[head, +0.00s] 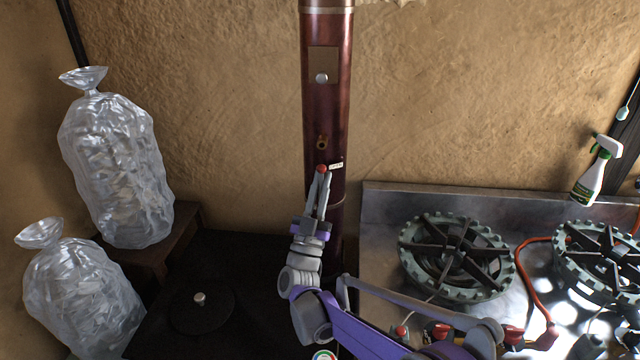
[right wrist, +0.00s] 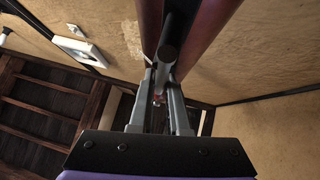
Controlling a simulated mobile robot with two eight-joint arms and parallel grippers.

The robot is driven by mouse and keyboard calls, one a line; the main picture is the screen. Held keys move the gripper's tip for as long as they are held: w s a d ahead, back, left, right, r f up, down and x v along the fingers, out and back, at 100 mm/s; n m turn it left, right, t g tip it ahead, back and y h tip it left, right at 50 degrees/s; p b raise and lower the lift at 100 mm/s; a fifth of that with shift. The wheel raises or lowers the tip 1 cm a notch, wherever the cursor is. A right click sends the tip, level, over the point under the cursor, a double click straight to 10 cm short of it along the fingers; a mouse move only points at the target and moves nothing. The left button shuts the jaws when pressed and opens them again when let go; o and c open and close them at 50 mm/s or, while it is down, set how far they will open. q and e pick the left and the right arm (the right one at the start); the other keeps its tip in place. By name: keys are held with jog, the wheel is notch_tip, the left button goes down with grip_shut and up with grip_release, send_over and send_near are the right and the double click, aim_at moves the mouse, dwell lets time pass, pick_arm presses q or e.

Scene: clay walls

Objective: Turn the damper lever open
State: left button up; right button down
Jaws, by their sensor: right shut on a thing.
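The dark red flue pipe (head: 341,110) stands upright against the clay wall. A small pale label (head: 336,165) is beside the knob. My right gripper (head: 322,178) reaches up to the pipe, its fingers shut on the knob. In the right wrist view the right gripper (right wrist: 160,92) has its fingers close together in front of the pipe (right wrist: 205,35); they partly hide what they hold. My left gripper is out of view.
A steel stove top (head: 375,225) with burners (head: 455,255) is right of the pipe. A spray bottle (head: 590,178) stands behind it. Clear bags (head: 118,170) stand at left. A black surface (head: 235,260) lies below. A plate with a round knob (head: 321,77) is higher on the pipe.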

jog(key=c, duration=0.9)
grip_release()
jog(key=b+v, duration=0.1)
jog(key=v, duration=0.9)
jog(key=shift+s+a+f+b, duration=0.1)
jog(key=shift+s+f+b, duration=0.15)
jog(key=shift+s+b, duration=0.05)
jog(key=shift+r, duration=0.1)
